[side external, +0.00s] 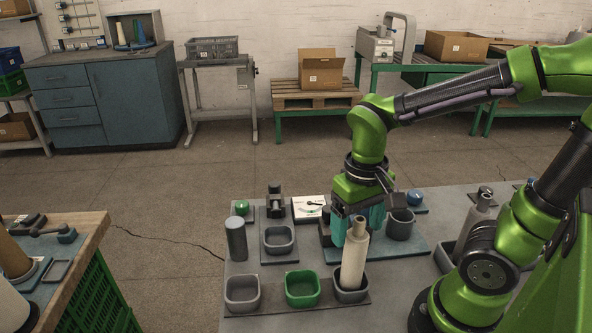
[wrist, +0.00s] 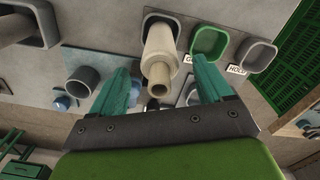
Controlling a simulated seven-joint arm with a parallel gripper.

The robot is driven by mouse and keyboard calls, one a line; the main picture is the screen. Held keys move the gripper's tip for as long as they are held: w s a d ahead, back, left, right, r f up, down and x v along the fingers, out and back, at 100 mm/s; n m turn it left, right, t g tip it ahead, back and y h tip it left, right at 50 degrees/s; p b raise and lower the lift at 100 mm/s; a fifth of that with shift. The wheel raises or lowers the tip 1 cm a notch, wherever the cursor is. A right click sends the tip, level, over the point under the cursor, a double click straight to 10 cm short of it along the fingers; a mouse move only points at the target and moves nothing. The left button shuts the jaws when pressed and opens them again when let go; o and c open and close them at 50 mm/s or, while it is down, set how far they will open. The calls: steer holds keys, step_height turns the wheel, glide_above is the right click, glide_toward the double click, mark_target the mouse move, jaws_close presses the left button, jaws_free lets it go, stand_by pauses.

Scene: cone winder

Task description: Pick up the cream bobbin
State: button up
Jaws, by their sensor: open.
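The cream bobbin (side external: 354,257) stands nearly upright, a little tilted, in a small grey cup (side external: 350,294) at the front right of a row of cups. In the wrist view the bobbin (wrist: 159,52) shows between my two fingers, its hollow narrow end toward the camera. My gripper (wrist: 165,80) is open, with teal fingers either side of the bobbin's line. In the side view my gripper (side external: 357,222) is just behind and above the bobbin's top, which partly hides the fingers. I cannot tell whether a finger touches it.
A green cup (side external: 302,288) and another grey cup (side external: 242,292) stand left of the bobbin. A dark cup (side external: 400,225) stands right of my gripper.

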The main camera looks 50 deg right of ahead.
steer(key=shift+f, duration=0.9)
steer(key=shift+c, duration=0.3)
steer(key=c, duration=1)
steer(key=shift+o, duration=0.2)
steer(key=shift+r, duration=0.15)
step_height(320, 180, up, 16)
steer(key=shift+w, duration=0.1)
